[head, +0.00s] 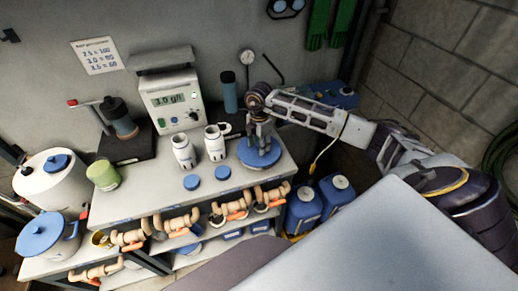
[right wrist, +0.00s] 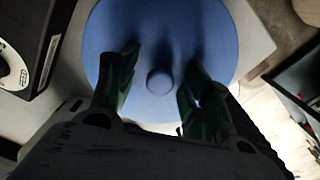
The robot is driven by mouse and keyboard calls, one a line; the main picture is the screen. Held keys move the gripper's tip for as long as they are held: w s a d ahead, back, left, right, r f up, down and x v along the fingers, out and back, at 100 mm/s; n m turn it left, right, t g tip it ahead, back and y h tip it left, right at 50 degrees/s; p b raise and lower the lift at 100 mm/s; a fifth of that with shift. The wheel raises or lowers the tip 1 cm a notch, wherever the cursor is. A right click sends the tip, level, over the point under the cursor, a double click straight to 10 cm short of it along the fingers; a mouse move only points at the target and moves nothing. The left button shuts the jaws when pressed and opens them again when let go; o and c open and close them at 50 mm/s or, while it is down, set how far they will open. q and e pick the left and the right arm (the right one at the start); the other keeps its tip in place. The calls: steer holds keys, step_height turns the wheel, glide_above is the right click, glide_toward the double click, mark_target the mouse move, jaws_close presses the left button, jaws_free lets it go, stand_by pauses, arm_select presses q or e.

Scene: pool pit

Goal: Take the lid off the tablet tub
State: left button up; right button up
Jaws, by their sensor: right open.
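A round blue lid (head: 262,158) with a small central knob lies at the right end of the bench top. What is under it is hidden, so I cannot tell how tall the tub below is. My right gripper (head: 261,138) is over the lid, pointing down. In the right wrist view the lid (right wrist: 160,35) fills the upper middle, and its round knob (right wrist: 159,81) lies between the two open fingertips (right wrist: 157,68). The fingers are apart with nothing gripped; I cannot tell whether they touch the lid. My left gripper is not in view.
White bottles (head: 184,152) and loose blue caps (head: 192,182) stand left of the lid. A meter (head: 172,102) is behind them. A green cup (head: 103,175) and a blue-lidded white tub (head: 42,235) are farther left. Valved pipes (head: 182,222) run below the bench top; blue canisters (head: 303,208) stand right.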

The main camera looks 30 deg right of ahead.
jaws_close()
stand_by(0.4)
steer(key=shift+r+b, duration=0.8)
steer(key=shift+r, duration=4.25)
